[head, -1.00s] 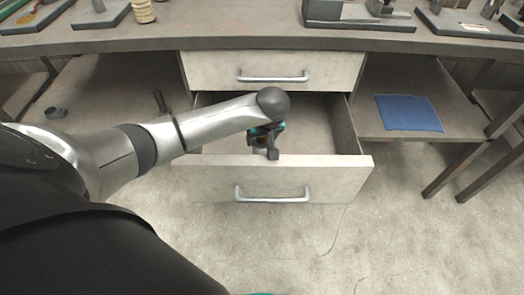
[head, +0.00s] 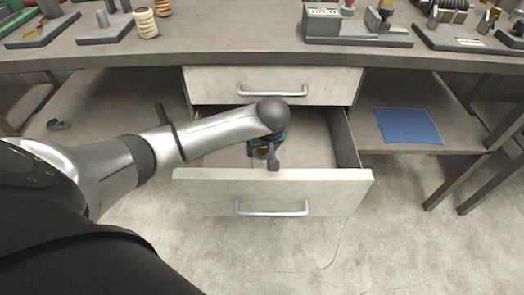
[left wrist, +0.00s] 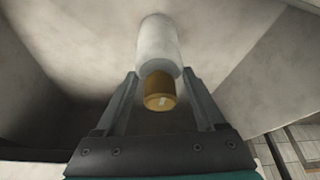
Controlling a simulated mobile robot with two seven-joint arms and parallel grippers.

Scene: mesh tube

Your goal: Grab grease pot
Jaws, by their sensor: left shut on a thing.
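The grease pot, a white cylinder (left wrist: 158,45) with an amber-brown end (left wrist: 160,92), lies between my left gripper's fingers (left wrist: 160,78) in the left wrist view. The fingers are shut on it, one on each side. In the head view, my left gripper (head: 264,157) is inside the open lower drawer, behind its front panel (head: 270,186). A small amber patch (head: 260,153) of the pot shows beside a dark finger; my wrist hides the rest. My right gripper is not in view.
The closed upper drawer (head: 225,82) is just above my wrist, under the workbench top (head: 235,45). Drawer walls (head: 345,138) stand close around the gripper. A blue mat (head: 408,126) lies on the right shelf. Tools and stands sit along the bench top.

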